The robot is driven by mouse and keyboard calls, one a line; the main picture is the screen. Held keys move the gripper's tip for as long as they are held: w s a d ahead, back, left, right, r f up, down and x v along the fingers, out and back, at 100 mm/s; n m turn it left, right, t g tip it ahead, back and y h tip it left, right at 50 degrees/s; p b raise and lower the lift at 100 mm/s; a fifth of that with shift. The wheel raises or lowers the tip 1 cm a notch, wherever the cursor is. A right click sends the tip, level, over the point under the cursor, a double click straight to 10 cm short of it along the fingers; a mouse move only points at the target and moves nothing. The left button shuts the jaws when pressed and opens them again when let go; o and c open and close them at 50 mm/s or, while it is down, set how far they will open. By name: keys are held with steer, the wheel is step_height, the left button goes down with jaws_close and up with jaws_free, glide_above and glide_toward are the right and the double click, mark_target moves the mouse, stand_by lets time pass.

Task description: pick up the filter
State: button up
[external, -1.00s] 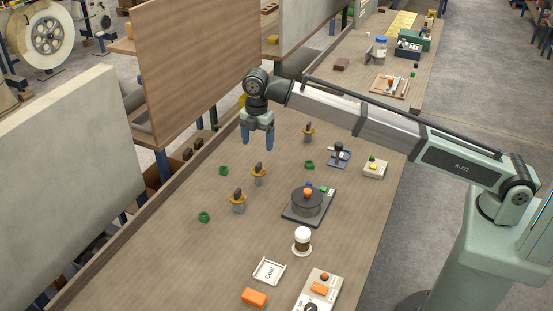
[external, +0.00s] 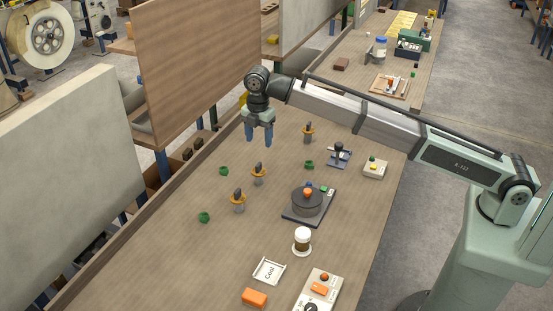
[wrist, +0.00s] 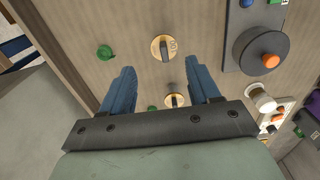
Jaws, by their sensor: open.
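No part is labelled as the filter, and I cannot tell for sure which one it is. Several small parts with orange-yellow discs and dark upright tops stand on the bench: one at the back (external: 308,131), one in the middle (external: 259,173) and one nearer the front (external: 238,200). My gripper (external: 259,140) hangs above the bench's far left part, open and empty, fingers pointing down. In the wrist view, its two blue fingers (wrist: 160,66) are spread apart. One disc part (wrist: 163,47) shows just beyond the fingertips, and another (wrist: 174,100) shows between the fingers.
Green rings (external: 204,217) lie around the disc parts. A dark round device with an orange knob (external: 307,203) stands right of them. A white-capped brown jar (external: 302,238), a white tray marked Coat (external: 269,271) and an orange block (external: 254,298) are at the front.

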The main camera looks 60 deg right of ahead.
steer(key=w+d+m, duration=0.1)
steer(key=d+m, duration=0.1)
steer(key=d, duration=1)
glide_above(308, 132)
steer(key=d, duration=0.2)
steer(key=shift+w+a+f+m, duration=0.1)
steer(key=shift+w+f+m, duration=0.2)
steer(key=shift+m, duration=0.1)
steer(key=shift+s+n, duration=0.15)
steer(key=shift+n, duration=0.65)
steer(key=shift+f, duration=0.15)
step_height(308, 132, down, 14)
steer(key=shift+r, duration=0.25)
steer(key=c, duration=0.7)
